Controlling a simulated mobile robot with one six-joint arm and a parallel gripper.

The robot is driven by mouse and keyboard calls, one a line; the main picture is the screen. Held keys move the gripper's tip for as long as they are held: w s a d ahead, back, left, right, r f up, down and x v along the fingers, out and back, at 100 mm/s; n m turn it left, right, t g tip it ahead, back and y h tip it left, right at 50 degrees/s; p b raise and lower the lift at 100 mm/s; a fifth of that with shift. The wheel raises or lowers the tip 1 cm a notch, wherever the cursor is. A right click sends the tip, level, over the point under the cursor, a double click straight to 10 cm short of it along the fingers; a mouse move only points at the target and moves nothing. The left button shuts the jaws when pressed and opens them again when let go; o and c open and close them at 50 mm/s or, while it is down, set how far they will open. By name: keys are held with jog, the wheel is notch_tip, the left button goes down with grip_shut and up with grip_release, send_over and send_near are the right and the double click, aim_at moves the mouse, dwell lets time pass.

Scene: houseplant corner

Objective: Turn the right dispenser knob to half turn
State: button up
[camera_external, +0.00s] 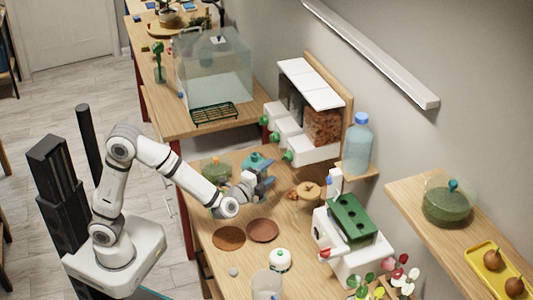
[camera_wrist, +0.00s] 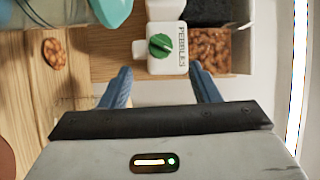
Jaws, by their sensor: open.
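The dispenser (camera_external: 312,95) stands against the wall as a row of white-lidded bins with green knobs. The nearest bin, the right one, holds brown pebbles (camera_external: 323,127); its green knob (camera_external: 287,156) faces the table. In the wrist view this green knob (camera_wrist: 160,45) sits on a white housing marked PEBBLES (camera_wrist: 183,45). My gripper (camera_external: 268,185) is over the table in front of the dispenser, blue fingers apart. In the wrist view the open gripper (camera_wrist: 161,72) frames the knob from below, its fingertips apart from it. The knob's exact angle is hard to tell.
A teal pot (camera_external: 257,163) and a glass bowl (camera_external: 216,168) stand near my gripper. A water bottle (camera_external: 357,145) stands right of the dispenser. A white machine with a green tray (camera_external: 352,217) is at the right. Brown saucers (camera_external: 229,238) lie in front.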

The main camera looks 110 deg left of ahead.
aim_at(283, 158)
jog(key=a+n+h+b, duration=0.1)
jog(key=a+n+b, duration=0.1)
jog(key=b, duration=0.2)
jog(key=w+a+n+h+b, duration=0.1)
jog(key=a+n+b, duration=0.1)
jog(key=a+b, duration=0.1)
jog(key=a+r+n+t+h+b, duration=0.1)
jog(key=a+n+h+b, duration=0.1)
jog(key=b, duration=0.2)
jog(key=shift+w+a+n+b, duration=0.3)
jog(key=shift+w+a, duration=0.1)
jog(key=shift+c, duration=0.4)
jog(key=c, duration=0.9)
